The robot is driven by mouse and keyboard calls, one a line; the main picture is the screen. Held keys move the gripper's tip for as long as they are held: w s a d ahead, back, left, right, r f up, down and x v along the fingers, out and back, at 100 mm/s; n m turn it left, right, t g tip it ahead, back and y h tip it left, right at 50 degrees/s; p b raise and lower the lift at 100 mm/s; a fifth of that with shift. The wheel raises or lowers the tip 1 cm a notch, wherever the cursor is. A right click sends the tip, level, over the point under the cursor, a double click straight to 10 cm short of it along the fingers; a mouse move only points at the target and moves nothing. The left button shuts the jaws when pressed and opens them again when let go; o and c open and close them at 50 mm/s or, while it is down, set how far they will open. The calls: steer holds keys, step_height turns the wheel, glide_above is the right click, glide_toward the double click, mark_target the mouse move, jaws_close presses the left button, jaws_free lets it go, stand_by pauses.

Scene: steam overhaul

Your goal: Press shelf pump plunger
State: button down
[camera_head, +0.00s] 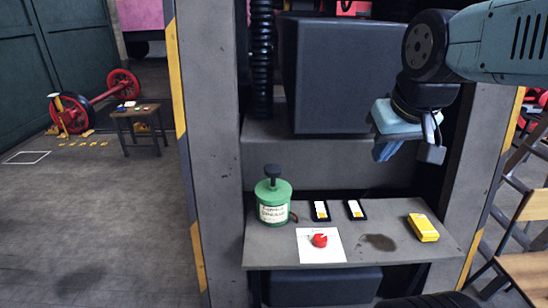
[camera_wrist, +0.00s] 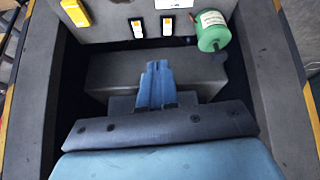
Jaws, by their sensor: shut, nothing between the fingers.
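The green pump (camera_head: 272,200) stands upright at the left end of the grey shelf (camera_head: 275,256), with a white label on its body. Its black plunger (camera_head: 272,171) sticks up from the top, with a wide cap.
A red round object (camera_head: 320,240) sits on a white sheet (camera_head: 333,256). A yellow box (camera_head: 423,227) lies at the right, beside a dark stain. A large dark block (camera_head: 345,75) hangs above. Grey pillars (camera_head: 207,150) flank the shelf.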

steer(key=w+a+r+n+g, duration=0.2)
steer(key=w+a+n, duration=0.6)
steer(key=w, duration=0.4)
steer(key=n+g, duration=0.3)
steer(key=n, duration=0.6)
glide_above(271, 169)
step_height(271, 169, down, 4)
steer(key=shift+a+f, duration=0.1)
steer(key=shift+f, duration=0.05)
steer(key=shift+f, duration=0.1)
steer(key=f, duration=1.3)
steer(key=shift+w+d+f, duration=0.1)
steer(key=shift+d+f, duration=0.1)
steer(key=shift+f, duration=0.2)
steer(key=shift+a, duration=0.1)
